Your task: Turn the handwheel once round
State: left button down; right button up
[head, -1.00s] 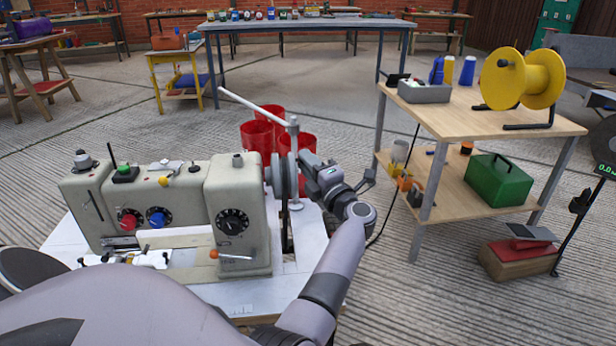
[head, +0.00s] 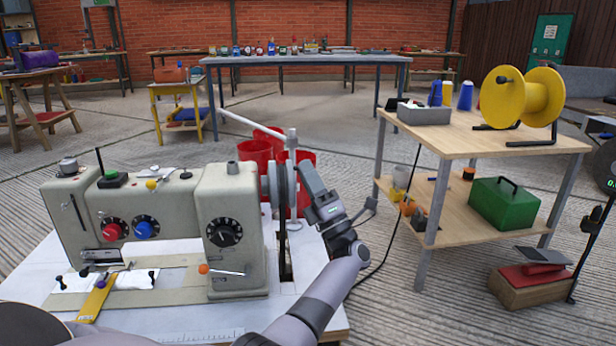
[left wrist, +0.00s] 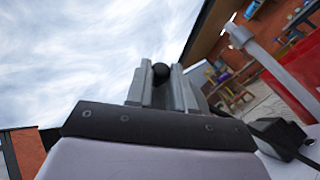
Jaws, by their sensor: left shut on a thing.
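The handwheel (head: 282,184) is a grey disc on the right end of the cream sewing machine (head: 231,215). My left gripper (head: 304,168) is beside the right face of the wheel, its fingers pointing up and left. In the left wrist view, the gripper (left wrist: 161,82) is shut on a round black knob (left wrist: 160,71), which sits between the two fingers. The knob appears to belong to the handwheel, but their join is hidden. My right gripper is not in view.
A thin pale post with an arm (head: 292,160) stands close beside the wheel. Red bins (head: 257,152) stand behind it. A wooden trolley (head: 470,140) with a yellow spool (head: 522,97) and a green box (head: 503,203) is to the right. Open floor lies between.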

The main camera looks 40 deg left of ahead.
pick_arm(q)
jog(key=shift+r+n+g+y, duration=0.15)
jog(key=shift+n+g+y, duration=0.15)
jog(key=shift+n+g, duration=0.1)
jog(key=c, duration=1)
grip_release()
jog(key=shift+d, duration=0.1)
jog(key=v, duration=0.7)
